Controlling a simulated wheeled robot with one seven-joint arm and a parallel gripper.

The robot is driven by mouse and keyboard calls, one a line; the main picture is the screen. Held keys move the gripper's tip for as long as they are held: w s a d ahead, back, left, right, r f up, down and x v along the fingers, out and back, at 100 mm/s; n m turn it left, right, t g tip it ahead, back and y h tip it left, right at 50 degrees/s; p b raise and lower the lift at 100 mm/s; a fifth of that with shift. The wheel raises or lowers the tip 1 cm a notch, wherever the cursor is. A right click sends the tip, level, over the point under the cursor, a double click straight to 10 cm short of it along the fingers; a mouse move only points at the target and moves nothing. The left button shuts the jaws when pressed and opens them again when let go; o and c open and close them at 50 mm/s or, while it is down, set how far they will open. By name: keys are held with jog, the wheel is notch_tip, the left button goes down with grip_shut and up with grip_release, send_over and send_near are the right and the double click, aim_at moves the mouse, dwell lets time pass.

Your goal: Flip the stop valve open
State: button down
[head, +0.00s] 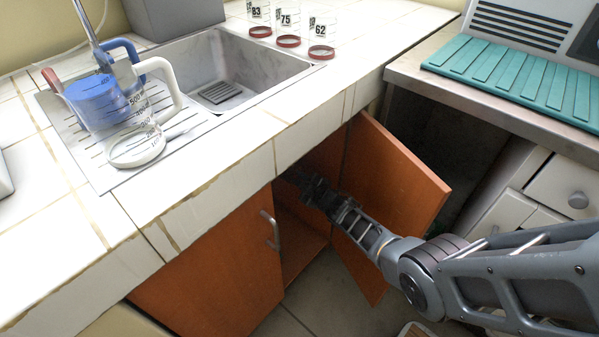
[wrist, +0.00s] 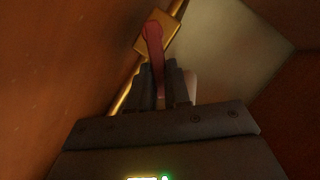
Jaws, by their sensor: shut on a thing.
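In the wrist view the stop valve shows as a brass body (wrist: 160,24) on a thin brass pipe, with a red lever handle (wrist: 154,45) reaching down from it. My gripper (wrist: 163,82) is shut on the lower part of the red lever. In the head view my gripper (head: 310,190) is inside the open cupboard under the sink, dark and hard to make out. The valve is hidden in the head view. The lever lies at an angle to the slanted pipe; whether the valve is open I cannot tell.
The closed door (head: 215,265) with a metal handle is on the left. The white counter edge (head: 290,140) is above. The sink (head: 225,85), jugs and numbered jars are on top.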

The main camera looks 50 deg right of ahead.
jog(key=shift+w+d+r+m+g+y+p, duration=0.15)
jog(key=shift+d+r+m+y+p, duration=0.15)
jog(key=shift+d+m+y+p, duration=0.25)
jog(key=shift+s+d+r+m+g+y+p, duration=0.1)
jog(key=shift+d+r+m+g+y+p, duration=0.2)
jog(key=shift+m+p, duration=0.4)
jog(key=shift+w+a, duration=0.1)
jog(key=c, duration=1.1)
grip_release()
jog(key=shift+f, duration=0.1)
